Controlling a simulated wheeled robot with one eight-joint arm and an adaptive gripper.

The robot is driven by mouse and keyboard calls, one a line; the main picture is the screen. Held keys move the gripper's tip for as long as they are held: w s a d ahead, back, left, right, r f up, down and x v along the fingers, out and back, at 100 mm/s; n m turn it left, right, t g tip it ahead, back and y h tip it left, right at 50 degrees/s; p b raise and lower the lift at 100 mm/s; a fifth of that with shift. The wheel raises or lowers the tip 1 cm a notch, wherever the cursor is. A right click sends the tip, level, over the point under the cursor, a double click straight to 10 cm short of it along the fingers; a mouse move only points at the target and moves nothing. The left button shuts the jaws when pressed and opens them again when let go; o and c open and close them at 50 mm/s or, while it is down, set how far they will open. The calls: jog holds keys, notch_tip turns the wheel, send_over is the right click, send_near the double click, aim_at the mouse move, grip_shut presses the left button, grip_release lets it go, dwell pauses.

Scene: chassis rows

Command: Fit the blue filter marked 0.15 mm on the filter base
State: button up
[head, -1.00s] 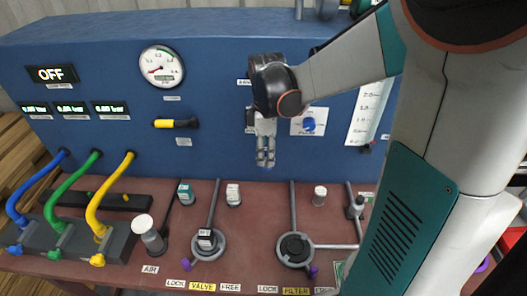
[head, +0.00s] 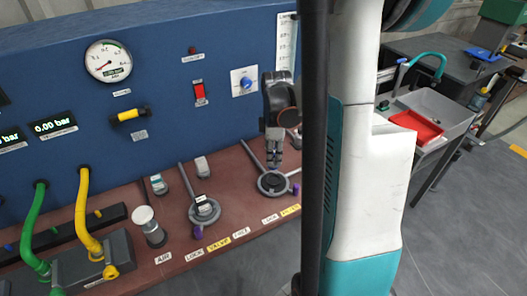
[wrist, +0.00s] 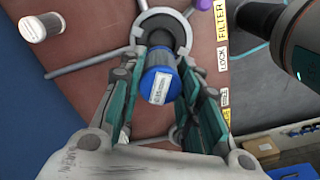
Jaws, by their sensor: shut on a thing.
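The blue filter (wrist: 161,82) shows in the wrist view between the fingers of my gripper (wrist: 166,66), with a white label on its blue top; the print is too small to read surely. My gripper is shut on it. The filter base (wrist: 150,22), a grey ring with a dark middle, lies just beyond the filter in the wrist view. In the head view my gripper (head: 275,157) is over the filter base (head: 273,183), pointing down. The filter is not clearly seen there, and I cannot tell whether it touches the base.
The valve ring (head: 204,211) with its lever stands left of the filter base. Small cylinders (head: 158,184) stand behind it near the blue panel (head: 150,90). An AIR knob (head: 150,225) and yellow hose (head: 82,215) are further left. A grey sink (head: 435,110) is at right.

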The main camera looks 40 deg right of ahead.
aim_at(274, 166)
jog(key=shift+s+f, duration=0.15)
jog(key=shift+f, duration=0.25)
jog(key=shift+f+b, duration=1.55)
jog(key=shift+f, duration=0.4)
jog(key=shift+f+b, duration=0.25)
jog(key=shift+b, duration=0.1)
jog(key=shift+f+b, duration=0.3)
jog(key=shift+f, duration=0.05)
jog(key=shift+f+b, duration=0.85)
jog(key=shift+f, duration=0.15)
jog(key=o, duration=1.1)
jog(key=shift+r, duration=0.1)
jog(key=shift+r, duration=0.1)
notch_tip(274, 166, up, 12)
jog(key=shift+f, duration=0.1)
